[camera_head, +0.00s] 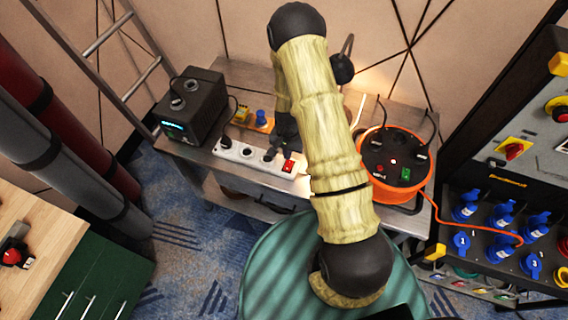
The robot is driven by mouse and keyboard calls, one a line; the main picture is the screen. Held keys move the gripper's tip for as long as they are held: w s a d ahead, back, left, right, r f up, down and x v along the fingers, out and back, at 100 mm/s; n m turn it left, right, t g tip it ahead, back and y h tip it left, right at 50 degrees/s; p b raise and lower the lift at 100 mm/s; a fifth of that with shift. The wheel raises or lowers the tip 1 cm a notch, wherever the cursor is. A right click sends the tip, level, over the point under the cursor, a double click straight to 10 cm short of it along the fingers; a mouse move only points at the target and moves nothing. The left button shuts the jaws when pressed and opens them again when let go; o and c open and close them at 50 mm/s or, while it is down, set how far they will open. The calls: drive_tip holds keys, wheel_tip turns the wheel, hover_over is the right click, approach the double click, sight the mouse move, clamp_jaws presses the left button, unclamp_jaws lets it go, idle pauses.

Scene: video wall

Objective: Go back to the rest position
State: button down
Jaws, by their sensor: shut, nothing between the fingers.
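My arm rises from the green round base at the bottom, bends at the top, and comes down behind its own upper link. My gripper (284,142) is a dark shape just above the right part of a white power strip (246,154). It is shut with nothing seen in it. The arm link partly hides it, and I cannot tell whether it touches the strip. The strip has a red switch (289,166) at its right end and lies along the front of a grey metal table (208,158).
A black box (196,98) with a lit display stands at the table's left. An orange cable reel (412,192) stands at its right, its cable leading to a panel of blue plugs (500,240). A ladder (108,34) and red and grey pipes (75,125) are at left.

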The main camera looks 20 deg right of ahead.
idle(0.4)
drive_tip(key=s+a+r+n+t, duration=0.1)
drive_tip(key=s+r+n, duration=0.2)
drive_tip(key=r, duration=1.3)
drive_tip(key=s+r+n+t+b, duration=0.1)
drive_tip(key=s+r+n, duration=0.3)
drive_tip(key=s+r, duration=0.7)
drive_tip(key=shift+s+a+r+t, duration=0.25)
drive_tip(key=shift+a+r+t, duration=0.1)
drive_tip(key=shift+r, duration=0.15)
